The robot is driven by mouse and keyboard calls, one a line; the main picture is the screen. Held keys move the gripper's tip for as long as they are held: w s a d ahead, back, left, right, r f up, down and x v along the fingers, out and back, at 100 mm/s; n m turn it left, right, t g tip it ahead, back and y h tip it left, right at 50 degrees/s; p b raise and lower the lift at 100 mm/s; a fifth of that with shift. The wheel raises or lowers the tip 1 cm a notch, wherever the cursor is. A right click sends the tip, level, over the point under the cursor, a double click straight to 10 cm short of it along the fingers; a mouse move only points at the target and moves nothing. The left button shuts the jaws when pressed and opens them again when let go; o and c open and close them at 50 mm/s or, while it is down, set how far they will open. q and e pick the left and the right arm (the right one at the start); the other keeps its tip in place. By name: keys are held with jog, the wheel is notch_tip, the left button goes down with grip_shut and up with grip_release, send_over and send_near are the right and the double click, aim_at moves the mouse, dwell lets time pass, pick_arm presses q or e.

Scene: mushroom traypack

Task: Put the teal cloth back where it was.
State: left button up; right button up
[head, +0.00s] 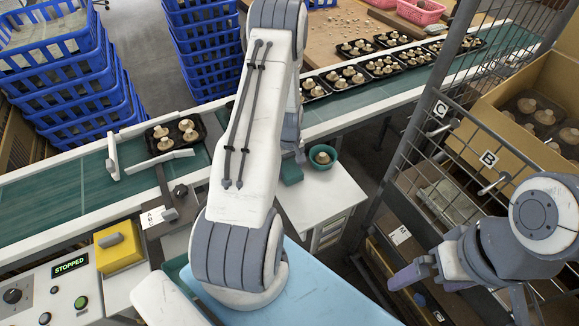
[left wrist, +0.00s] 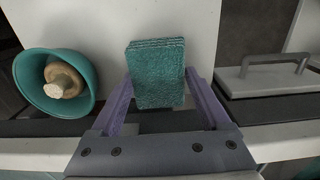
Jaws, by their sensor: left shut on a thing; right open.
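The teal cloth (left wrist: 157,75) is a folded, layered pad between the two purple fingers of my left gripper (left wrist: 160,92) in the left wrist view. The gripper is shut on it. In the head view a piece of the cloth (head: 291,173) shows beside my left arm, over the white cabinet top; the arm hides this gripper. I cannot tell whether the cloth touches the cabinet top. My right gripper (head: 415,288) is open and empty at the lower right, in front of the shelf rack.
A teal bowl (head: 323,164) holding a mushroom (head: 322,157) stands close beside the cloth on the white cabinet (head: 335,195). The conveyor (head: 55,205) carries black trays of mushrooms. A grey handled lid or block (left wrist: 265,78) lies right of the cloth. A wire rack (head: 425,150) stands right.

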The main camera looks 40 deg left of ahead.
aim_at(290, 169)
pick_arm(q)
jog(key=shift+f, duration=0.1)
jog(key=o, duration=1.2)
jog(key=shift+f, duration=0.1)
jog(key=shift+c, duration=0.2)
jog(key=shift+r, duration=0.45)
notch_tip(290, 169, up, 12)
jog(key=shift+f+b, duration=0.25)
jog(key=shift+b, duration=0.2)
